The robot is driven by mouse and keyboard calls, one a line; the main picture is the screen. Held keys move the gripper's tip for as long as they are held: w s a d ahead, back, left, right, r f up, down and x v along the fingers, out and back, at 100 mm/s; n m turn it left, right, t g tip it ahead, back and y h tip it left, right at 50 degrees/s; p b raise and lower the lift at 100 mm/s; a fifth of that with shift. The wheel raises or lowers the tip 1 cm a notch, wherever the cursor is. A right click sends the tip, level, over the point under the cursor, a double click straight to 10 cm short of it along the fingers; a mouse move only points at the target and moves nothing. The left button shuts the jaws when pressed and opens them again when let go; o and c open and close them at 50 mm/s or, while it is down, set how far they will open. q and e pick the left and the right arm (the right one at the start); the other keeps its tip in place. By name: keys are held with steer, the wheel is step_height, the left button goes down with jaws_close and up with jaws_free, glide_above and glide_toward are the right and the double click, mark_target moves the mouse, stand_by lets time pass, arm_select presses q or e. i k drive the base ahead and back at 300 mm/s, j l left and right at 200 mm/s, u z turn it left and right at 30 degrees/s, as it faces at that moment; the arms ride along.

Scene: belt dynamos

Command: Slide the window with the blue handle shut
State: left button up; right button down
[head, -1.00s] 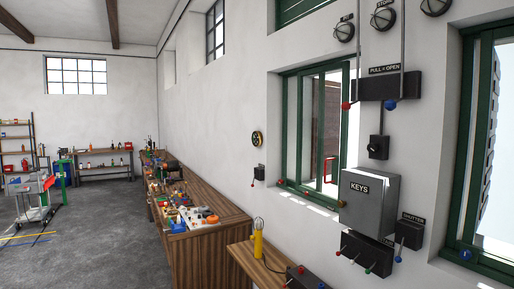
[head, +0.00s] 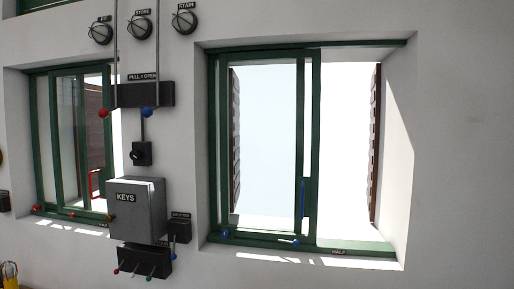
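The window (head: 214,150) with the blue handle is at the right of the head view, in a green frame set into the white wall. The upright blue handle (head: 302,199) sits on the green right stile of its sliding sash (head: 314,130). The sash stands over the left and middle of the opening. A gap to the right of the stile is open to the bright outside. A blue knob (head: 225,234) and a small blue-tipped lever (head: 290,241) are on the bottom rail. Neither of my grippers is in view.
A second green window (head: 38,140) with red knobs is at the left. Between the windows are a grey KEYS box (head: 137,210), a PULL = OPEN bar (head: 143,94) with hanging rods, and a lever box (head: 143,262). A HALF label (head: 339,252) marks the right sill.

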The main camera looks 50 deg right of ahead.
mark_target(307, 195)
steer(key=z, duration=1.75)
